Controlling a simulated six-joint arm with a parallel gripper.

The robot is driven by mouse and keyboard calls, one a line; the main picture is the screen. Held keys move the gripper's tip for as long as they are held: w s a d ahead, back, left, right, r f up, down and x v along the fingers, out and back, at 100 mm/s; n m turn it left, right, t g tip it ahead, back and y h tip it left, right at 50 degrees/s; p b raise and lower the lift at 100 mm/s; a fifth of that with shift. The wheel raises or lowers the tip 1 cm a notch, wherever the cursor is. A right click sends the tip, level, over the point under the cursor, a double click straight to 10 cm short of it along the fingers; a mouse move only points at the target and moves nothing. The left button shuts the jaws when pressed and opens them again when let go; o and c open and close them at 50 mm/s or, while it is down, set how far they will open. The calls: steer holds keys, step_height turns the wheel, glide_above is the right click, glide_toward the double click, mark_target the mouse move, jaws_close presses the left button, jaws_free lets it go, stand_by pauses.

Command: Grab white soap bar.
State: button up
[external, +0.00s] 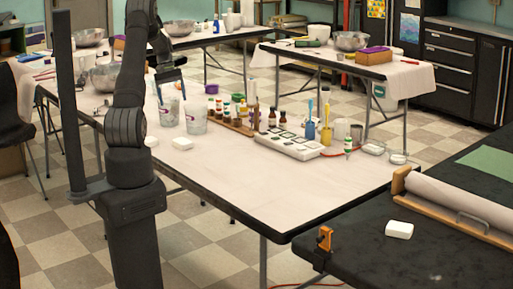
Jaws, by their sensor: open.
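A white soap bar (182,143) lies flat on the white-topped table, just right of my arm's base. Another white bar (151,141) lies left of it, close beside my arm in the picture. My gripper (170,84) is open, above the table's far left part, over two clear cups in the picture. It is well away from all three bars. I see nothing held, though the fingertips are small in this view.
Clear cups (196,117) stand on the table (290,195) behind the bars. Small bottles, a white mold tray (291,142) and a blue bottle (310,130) stand farther right. The table's front half is clear. A paper roll (465,202) and orange clamp (325,240) edge the dark table.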

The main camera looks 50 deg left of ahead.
steer(key=a+n, duration=0.2)
steer(key=n, duration=0.5)
steer(key=h, duration=0.1)
glide_toward(182, 140)
steer(key=x, duration=0.9)
steer(key=shift+s+d+r, duration=0.1)
steer(key=shift+c, duration=0.3)
steer(key=c, duration=1)
